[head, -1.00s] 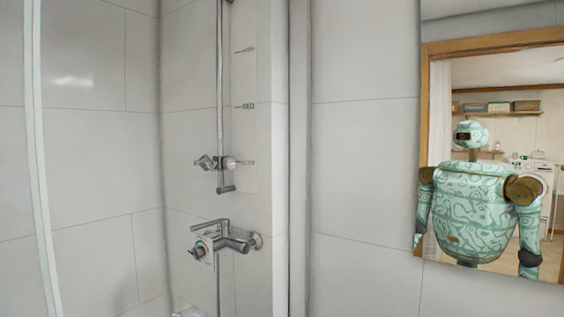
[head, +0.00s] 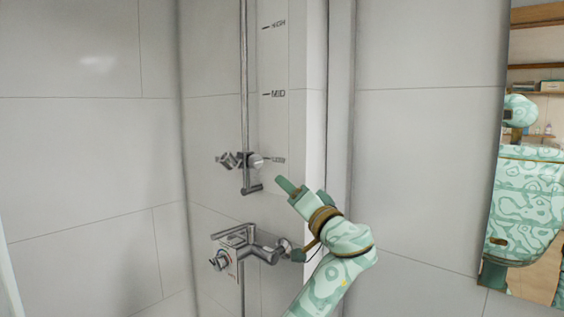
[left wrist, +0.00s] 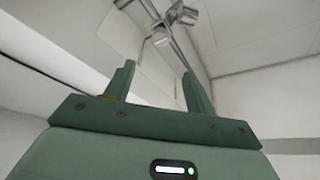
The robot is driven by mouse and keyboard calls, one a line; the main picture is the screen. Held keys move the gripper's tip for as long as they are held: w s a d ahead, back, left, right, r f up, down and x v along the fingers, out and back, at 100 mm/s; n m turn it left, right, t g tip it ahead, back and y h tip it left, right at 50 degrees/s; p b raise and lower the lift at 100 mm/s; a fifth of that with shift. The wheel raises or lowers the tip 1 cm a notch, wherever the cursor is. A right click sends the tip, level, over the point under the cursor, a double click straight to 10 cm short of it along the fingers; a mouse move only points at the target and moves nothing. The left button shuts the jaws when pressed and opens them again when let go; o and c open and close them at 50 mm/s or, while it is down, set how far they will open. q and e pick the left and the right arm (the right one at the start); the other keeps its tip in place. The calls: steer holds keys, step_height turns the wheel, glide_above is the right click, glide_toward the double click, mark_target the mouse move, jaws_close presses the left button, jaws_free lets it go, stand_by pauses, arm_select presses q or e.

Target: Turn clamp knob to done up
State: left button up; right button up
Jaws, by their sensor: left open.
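The clamp knob (head: 256,161) is a round, pale grey knob on the slider of the shower rail (head: 245,95) in the head view. A chrome holder (head: 232,160) sits to its left. My left gripper (head: 287,185) is to the right of the knob and slightly below it in the picture, apart from it. In the left wrist view its two green fingers (left wrist: 160,92) are spread, with nothing between them. Chrome fittings (left wrist: 175,18) show beyond the fingers at the top; which part is the knob there I cannot tell. My right gripper is not in view.
A chrome mixer tap (head: 240,242) is on the wall below the rail's lower end, close to my left arm. Height marks HIGH and MID are beside the rail. A wall edge (head: 340,120) stands right of the rail. A mirror (head: 530,120) at the right reflects me.

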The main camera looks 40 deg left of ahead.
mark_target(259, 163)
arm_select(q)
steer(key=p+x, duration=0.3)
steer(key=x, duration=1.1)
steer(key=shift+a+r+p, duration=0.1)
steer(key=shift+a+p, duration=0.05)
steer(key=shift+p, duration=0.25)
steer(key=shift+w+a, duration=0.25)
steer(key=shift+a, duration=0.35)
steer(key=c, duration=1)
